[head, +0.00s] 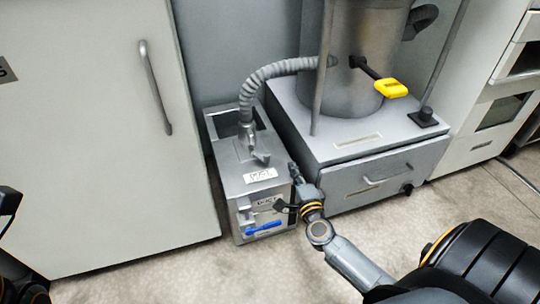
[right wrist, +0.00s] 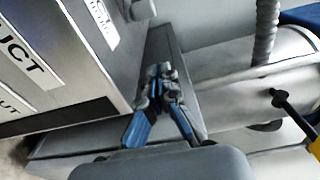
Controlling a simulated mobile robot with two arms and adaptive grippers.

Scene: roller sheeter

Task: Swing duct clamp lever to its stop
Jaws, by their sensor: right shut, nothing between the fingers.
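A grey box unit (head: 226,165) with a dust label on top and a duct label on its front stands on the floor in the head view. A ribbed grey hose (head: 268,72) comes down to a metal collar on its top. A small grey lever (head: 261,158) sits at the hose's foot; it may be the duct clamp lever, and I cannot tell its stop. My right gripper (head: 293,172) is beside the box's right side, fingers together and empty. In the right wrist view the closed fingers (right wrist: 160,72) are near the labelled face (right wrist: 45,55).
Right of the box stands a grey machine base (head: 300,118) with a drawer (head: 385,178), a metal cylinder (head: 362,45) and a yellow-handled lever (head: 390,88). A blue handle (head: 264,228) is low on the box's front. A white cabinet (head: 90,120) is close on the left.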

